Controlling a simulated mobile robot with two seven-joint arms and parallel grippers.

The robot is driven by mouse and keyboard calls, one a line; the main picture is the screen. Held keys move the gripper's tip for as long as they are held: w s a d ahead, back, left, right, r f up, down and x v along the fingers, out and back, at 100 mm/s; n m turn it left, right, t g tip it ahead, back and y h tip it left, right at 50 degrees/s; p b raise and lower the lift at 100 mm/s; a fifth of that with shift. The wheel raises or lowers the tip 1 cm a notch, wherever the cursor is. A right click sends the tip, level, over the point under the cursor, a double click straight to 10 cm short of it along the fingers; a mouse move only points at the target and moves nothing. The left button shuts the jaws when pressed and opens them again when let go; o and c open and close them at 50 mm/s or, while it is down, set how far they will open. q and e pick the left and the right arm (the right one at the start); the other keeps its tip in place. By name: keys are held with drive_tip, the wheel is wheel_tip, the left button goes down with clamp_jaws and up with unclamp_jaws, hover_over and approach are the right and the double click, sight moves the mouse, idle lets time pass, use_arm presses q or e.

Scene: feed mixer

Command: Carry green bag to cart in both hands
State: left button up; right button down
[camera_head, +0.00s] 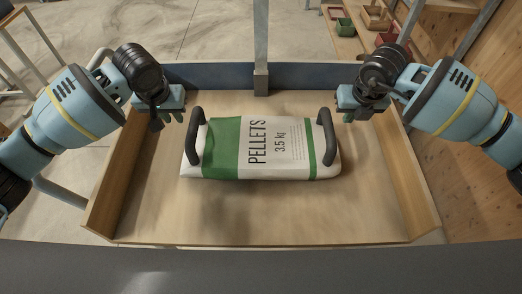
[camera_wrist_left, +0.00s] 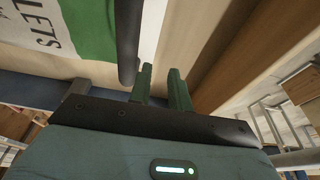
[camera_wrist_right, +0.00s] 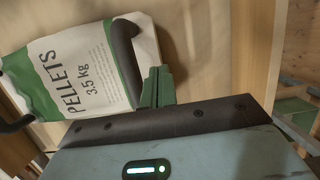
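The green and white pellets bag (camera_head: 270,148) lies flat in a shallow wooden-sided bin, with a dark handle at each end. My left gripper (camera_head: 168,119) is up and left of the left handle (camera_head: 194,136), apart from it. In the left wrist view its fingers (camera_wrist_left: 160,88) stand a little apart with nothing between them. My right gripper (camera_head: 348,117) is right of the right handle (camera_head: 326,136). In the right wrist view its fingers (camera_wrist_right: 158,87) look together, beside the handle (camera_wrist_right: 127,60) and not around it. I cannot make out a cart for certain.
The bin has wooden side walls (camera_head: 408,170) and a dark blue back edge (camera_head: 210,75). A grey post (camera_head: 261,45) rises behind it. Green and red boxes (camera_head: 345,27) sit on a shelf at the back right. The bin floor in front of the bag is clear.

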drive_tip(key=c, duration=1.7)
unclamp_jaws()
drive_tip(key=shift+f, duration=0.1)
use_arm(q)
drive_tip(key=v, duration=1.2)
use_arm(e)
drive_tip(key=v, duration=1.2)
